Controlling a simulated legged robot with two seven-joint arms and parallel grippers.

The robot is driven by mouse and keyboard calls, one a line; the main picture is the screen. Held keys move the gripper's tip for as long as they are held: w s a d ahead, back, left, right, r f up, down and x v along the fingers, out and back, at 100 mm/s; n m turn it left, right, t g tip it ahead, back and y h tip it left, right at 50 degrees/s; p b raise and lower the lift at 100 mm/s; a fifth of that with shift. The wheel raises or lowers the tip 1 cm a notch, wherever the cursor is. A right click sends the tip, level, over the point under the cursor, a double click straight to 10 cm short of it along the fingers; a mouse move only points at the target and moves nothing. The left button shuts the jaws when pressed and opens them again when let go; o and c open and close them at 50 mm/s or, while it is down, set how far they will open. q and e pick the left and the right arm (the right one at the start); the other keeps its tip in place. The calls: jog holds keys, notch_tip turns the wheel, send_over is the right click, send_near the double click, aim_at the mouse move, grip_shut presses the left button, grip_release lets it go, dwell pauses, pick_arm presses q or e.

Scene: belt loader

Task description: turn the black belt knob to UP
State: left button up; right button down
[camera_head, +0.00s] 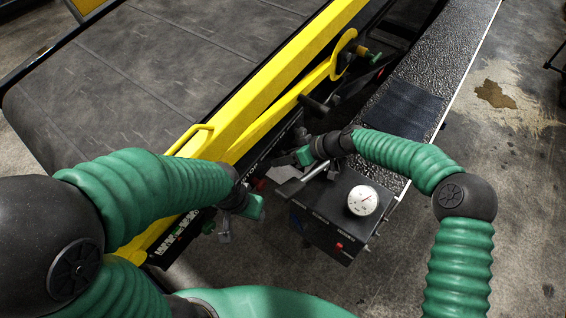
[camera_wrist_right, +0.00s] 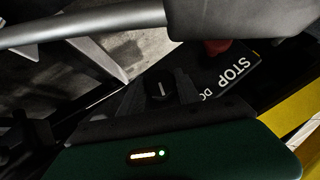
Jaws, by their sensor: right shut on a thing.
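The black belt knob (camera_wrist_right: 160,91), with a white pointer line, shows in the right wrist view. The line runs roughly up and down in that picture. My right gripper (camera_wrist_right: 158,94) has one dark finger on each side of the knob and is shut on it. White STOP lettering (camera_wrist_right: 230,76) and part of another label lie to the right; no UP label can be read. In the head view my right gripper (camera_head: 287,160) is at the loader's side panel and the knob is hidden. My left gripper (camera_head: 226,232) is lower left, beside the yellow rail; its jaws are unclear.
A black control box (camera_head: 325,225) with a white round gauge (camera_head: 362,200) and a red button (camera_head: 339,246) stands just right of the grippers. The yellow rail (camera_head: 235,125) and belt (camera_head: 150,75) lie behind. A grey lever (camera_head: 312,172) crosses close to my right gripper. Open concrete floor lies at right.

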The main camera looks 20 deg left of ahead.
jog(key=m+g+y+b, duration=0.1)
jog(key=b, duration=0.2)
jog(key=m+g+y+b, duration=0.1)
jog(key=g+b, duration=0.1)
jog(key=b, duration=0.1)
jog(key=shift+w+d+g, duration=0.2)
jog(key=shift+w+g, duration=0.1)
jog(key=shift+r, duration=0.1)
jog(key=c, duration=1.1)
grip_release()
jog(key=shift+o, duration=1.1)
jog(key=shift+d, duration=0.1)
